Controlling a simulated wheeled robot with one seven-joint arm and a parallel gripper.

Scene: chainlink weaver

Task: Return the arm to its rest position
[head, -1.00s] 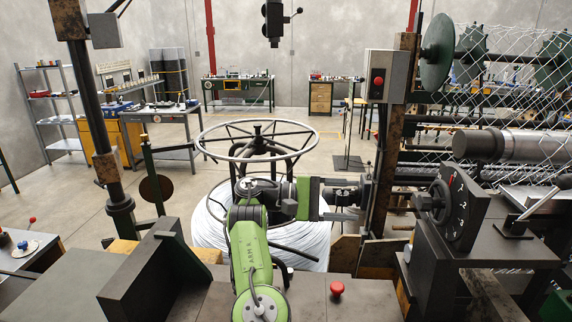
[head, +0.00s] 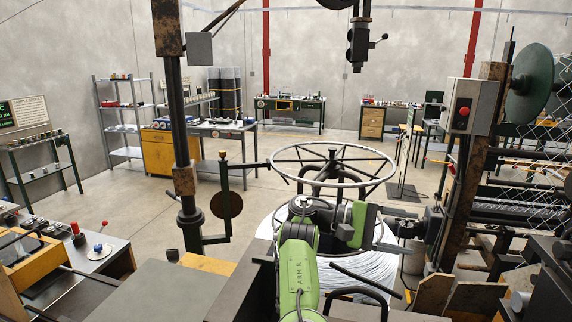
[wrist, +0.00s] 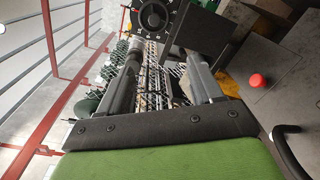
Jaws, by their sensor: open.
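My green and dark arm (head: 298,262) reaches up from the bottom middle of the head view and bends to the right. My gripper (head: 412,232) points right, in front of the wire coil stand and near a rusty post. Its two grey fingers are apart with nothing seen between them. In the wrist view my gripper (wrist: 164,62) also shows with its fingers spread and empty, and machine parts lie beyond.
A round hoop (head: 333,164) tops the wire coil (head: 352,262) close behind my arm. A rusty post (head: 468,165) with a control box (head: 470,106) stands right of my gripper. A dark post (head: 182,130) stands left. Open floor (head: 130,205) lies at left. A red button (wrist: 257,80) shows in the wrist view.

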